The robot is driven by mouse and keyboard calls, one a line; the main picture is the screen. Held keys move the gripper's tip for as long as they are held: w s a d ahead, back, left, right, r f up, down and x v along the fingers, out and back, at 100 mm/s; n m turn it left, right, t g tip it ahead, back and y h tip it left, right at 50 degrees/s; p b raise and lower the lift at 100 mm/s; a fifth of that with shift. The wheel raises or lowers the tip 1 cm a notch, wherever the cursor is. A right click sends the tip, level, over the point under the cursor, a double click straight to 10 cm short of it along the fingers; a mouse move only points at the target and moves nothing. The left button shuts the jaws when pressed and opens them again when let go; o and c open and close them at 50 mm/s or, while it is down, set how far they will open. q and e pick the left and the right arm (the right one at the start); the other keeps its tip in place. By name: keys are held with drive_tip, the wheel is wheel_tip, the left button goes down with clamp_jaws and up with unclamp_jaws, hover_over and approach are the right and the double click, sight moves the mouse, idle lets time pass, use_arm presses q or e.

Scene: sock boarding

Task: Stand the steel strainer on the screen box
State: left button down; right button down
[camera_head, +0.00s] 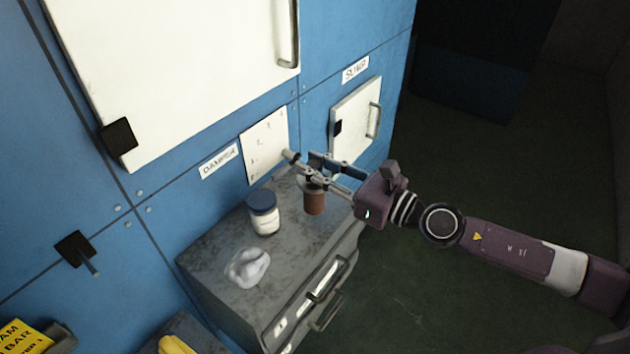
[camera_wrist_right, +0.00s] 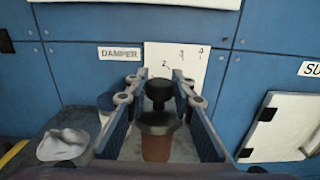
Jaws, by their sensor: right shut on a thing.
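My right gripper (camera_head: 306,161) is shut on the dark knob of a brown cylindrical piece with a dark disc above its body, which I take to be the steel strainer (camera_head: 314,203). In the right wrist view the strainer (camera_wrist_right: 157,149) hangs upright below the knob, between the fingers (camera_wrist_right: 156,82). The grey metal box with a worn top, seemingly the screen box (camera_head: 215,252), is under it in the head view. I cannot tell whether the strainer's foot touches the top. My left gripper is not in view.
A white jar with a blue lid (camera_head: 264,220) and a crumpled grey-white rag (camera_head: 247,267) lie on the box top. The blue wall behind carries a white plate (camera_head: 266,143) by the DAMPER label and a small white door (camera_head: 355,122). Handles (camera_head: 327,312) project from the box front.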

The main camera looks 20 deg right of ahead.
drive_tip(key=shift+f+b, duration=0.65)
drive_tip(key=shift+f, duration=0.9)
drive_tip(key=c, duration=1.7)
unclamp_jaws()
drive_tip(key=shift+o, duration=0.2)
